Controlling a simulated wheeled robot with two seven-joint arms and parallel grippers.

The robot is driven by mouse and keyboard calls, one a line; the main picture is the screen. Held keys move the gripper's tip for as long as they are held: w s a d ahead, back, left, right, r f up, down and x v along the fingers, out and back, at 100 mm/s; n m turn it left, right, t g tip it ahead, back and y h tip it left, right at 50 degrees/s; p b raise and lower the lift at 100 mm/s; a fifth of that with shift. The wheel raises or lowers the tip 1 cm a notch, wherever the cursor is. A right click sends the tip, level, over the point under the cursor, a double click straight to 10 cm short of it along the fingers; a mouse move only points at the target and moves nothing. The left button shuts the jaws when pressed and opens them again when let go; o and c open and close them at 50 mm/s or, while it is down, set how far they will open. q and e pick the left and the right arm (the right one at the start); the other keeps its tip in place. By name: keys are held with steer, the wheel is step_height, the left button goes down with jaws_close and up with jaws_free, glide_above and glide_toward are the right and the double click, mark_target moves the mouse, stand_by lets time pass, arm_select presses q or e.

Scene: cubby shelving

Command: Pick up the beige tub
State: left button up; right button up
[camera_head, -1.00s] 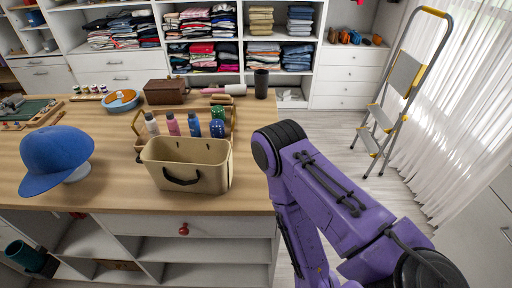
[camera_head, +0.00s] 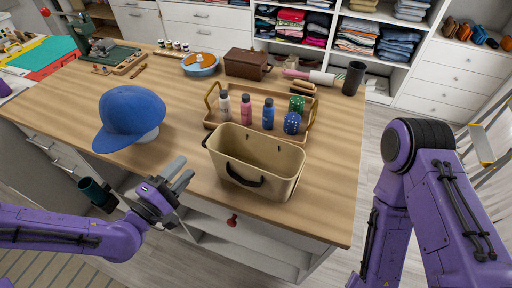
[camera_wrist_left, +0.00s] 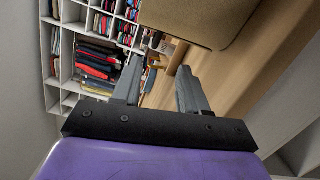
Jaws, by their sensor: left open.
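The beige tub (camera_head: 243,147) stands open and upright near the front edge of the wooden counter, with a dark handle on its front. Its beige side also shows close up at the top of the left wrist view (camera_wrist_left: 200,18). My left gripper (camera_head: 182,173) is in front of the counter edge, to the left of the tub and apart from it. It is open and empty, and its two grey fingers (camera_wrist_left: 158,92) show in the left wrist view. My right arm is at the right of the head view, and its gripper is out of sight.
A wooden tray (camera_head: 312,119) with several bottles is right behind the tub. A blue cap (camera_head: 130,114) on a stand is to the left. A brown box (camera_head: 246,64) and dark cup (camera_head: 353,78) are farther back. The counter (camera_head: 183,97) is clear between cap and tub.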

arm_select(q)
glide_toward(207, 137)
steer(key=shift+w+d+f, duration=0.15)
steer(key=shift+w+f, duration=0.25)
steer(key=shift+w, duration=0.2)
steer(key=shift+w+d+f, duration=0.15)
steer(key=shift+w+f, duration=0.3)
steer(key=shift+w, duration=0.1)
steer(key=x, duration=0.2)
steer(key=p+x, duration=0.1)
steer(key=x, duration=0.2)
steer(key=r+p+x, duration=0.1)
steer(key=x, duration=0.1)
steer(key=shift+d, duration=0.3)
steer(key=shift+w, duration=0.2)
arm_select(e)
steer(key=shift+w+a+r, duration=0.1)
steer(key=shift+w+r, duration=0.6)
steer(key=shift+r, duration=0.3)
arm_select(q)
jaws_close()
